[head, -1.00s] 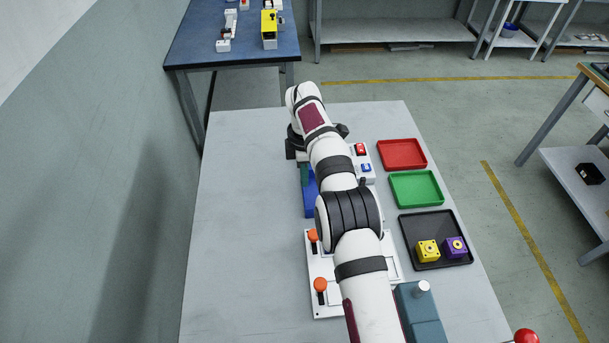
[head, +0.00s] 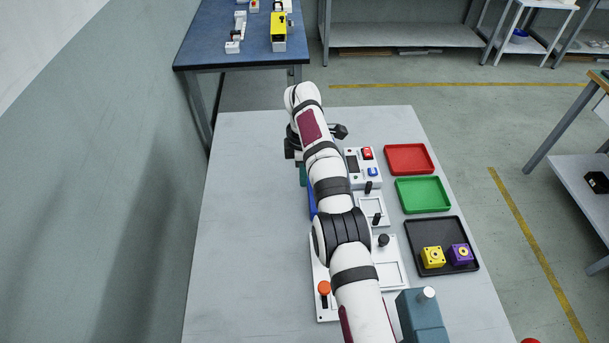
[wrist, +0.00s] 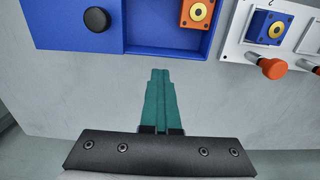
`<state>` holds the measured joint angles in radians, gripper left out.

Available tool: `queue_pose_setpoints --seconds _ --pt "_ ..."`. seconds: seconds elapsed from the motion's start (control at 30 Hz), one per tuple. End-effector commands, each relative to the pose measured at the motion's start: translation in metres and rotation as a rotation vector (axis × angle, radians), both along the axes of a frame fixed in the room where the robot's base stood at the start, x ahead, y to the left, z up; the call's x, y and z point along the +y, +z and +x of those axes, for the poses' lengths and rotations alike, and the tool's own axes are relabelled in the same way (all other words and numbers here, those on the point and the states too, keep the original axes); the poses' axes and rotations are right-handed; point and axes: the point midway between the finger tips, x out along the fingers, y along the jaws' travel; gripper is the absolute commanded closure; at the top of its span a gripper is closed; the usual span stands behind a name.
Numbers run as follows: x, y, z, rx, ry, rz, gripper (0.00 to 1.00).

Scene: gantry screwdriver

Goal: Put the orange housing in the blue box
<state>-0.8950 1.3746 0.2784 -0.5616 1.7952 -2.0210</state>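The orange housing (wrist: 197,12), with a yellow ring on its top face, is at the top edge of the wrist view, partly cut off. It sits inside the recess of the blue box (wrist: 75,38), near its right end. A black round knob is on the box's left part. In the head view the blue box (head: 311,203) is mostly hidden behind my arm, and the housing cannot be seen. My gripper (wrist: 163,74) has teal fingers, which lie together with nothing between them. They are apart from the housing, over the bare grey table by the box's near side in the wrist view.
A white fixture with a blue housing (wrist: 268,27) and orange knob (wrist: 272,68) stands right of the box. Red (head: 409,159), green (head: 422,194) and black (head: 424,225) trays line the right; the black holds yellow and purple housings. The table's left side is clear.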

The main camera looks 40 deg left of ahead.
Motion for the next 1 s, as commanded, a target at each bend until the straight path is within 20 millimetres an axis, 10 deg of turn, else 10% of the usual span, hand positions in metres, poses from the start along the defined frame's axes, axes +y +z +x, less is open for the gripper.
queue_pose_setpoints --seconds 0.2,0.4,1.0 --pt "0.0 0.0001 0.0001 0.0 0.0 0.0 1.0" --pt "0.0 0.0002 0.0001 0.0 0.0 0.0 0.68" --pt "0.0 0.0 0.0001 0.0 0.0 0.0 0.55"
